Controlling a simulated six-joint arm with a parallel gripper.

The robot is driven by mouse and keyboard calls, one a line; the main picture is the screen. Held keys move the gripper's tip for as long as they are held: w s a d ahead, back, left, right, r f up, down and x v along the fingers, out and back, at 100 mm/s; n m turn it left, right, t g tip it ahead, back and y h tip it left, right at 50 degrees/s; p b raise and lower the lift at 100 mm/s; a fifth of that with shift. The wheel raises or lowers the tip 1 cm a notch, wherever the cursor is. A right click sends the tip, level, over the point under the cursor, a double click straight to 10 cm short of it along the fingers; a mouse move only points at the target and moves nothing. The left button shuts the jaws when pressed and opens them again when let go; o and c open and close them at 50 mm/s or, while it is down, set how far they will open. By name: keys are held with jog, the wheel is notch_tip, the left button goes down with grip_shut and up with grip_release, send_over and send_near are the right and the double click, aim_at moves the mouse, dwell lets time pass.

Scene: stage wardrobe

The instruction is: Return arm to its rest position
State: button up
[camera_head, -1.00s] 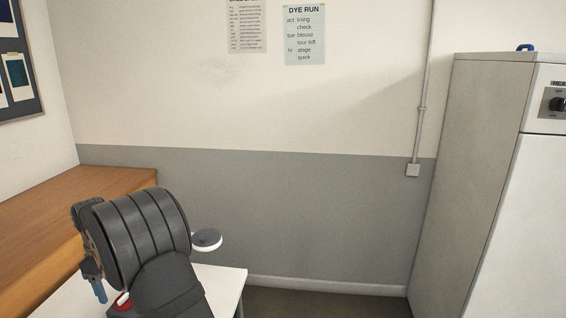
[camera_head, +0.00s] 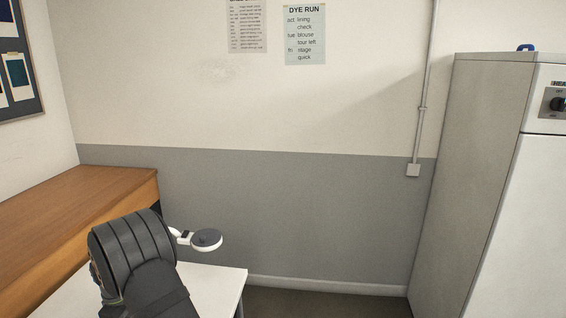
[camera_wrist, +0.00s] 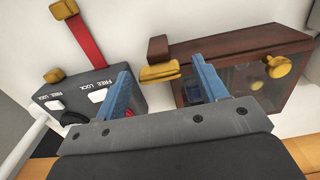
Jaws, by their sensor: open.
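My gripper (camera_wrist: 165,82) shows in the wrist view with its two blue fingers spread apart and nothing between them. In that view its fingers are in front of a dark grey box (camera_wrist: 75,92) marked FREE and LOCK on the left and a brown wooden case (camera_wrist: 245,45) with a clear window on the right. I cannot tell whether the fingers touch either one. In the head view my dark arm rises over the white table at lower left and hides the gripper.
A white table (camera_head: 215,283) stands at lower left beside a wooden counter (camera_head: 75,195). A round white-rimmed disc on an arm (camera_head: 206,239) sticks up over the table. In the wrist view a red strap (camera_wrist: 88,40) and yellow knobs (camera_wrist: 279,66) show. A tall grey cabinet (camera_head: 465,170) stands at right.

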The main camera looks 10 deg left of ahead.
jog(key=shift+r+n, duration=0.25)
jog(key=shift+n, duration=0.25)
notch_tip(320, 180, up, 17)
notch_tip(320, 180, down, 17)
jog(key=m, duration=0.8)
jog(key=shift+m, duration=0.7)
jog(key=shift+r, duration=0.2)
notch_tip(320, 180, up, 17)
jog(key=n, duration=0.9)
jog(key=shift+n, duration=0.3)
jog(key=shift+f, duration=0.15)
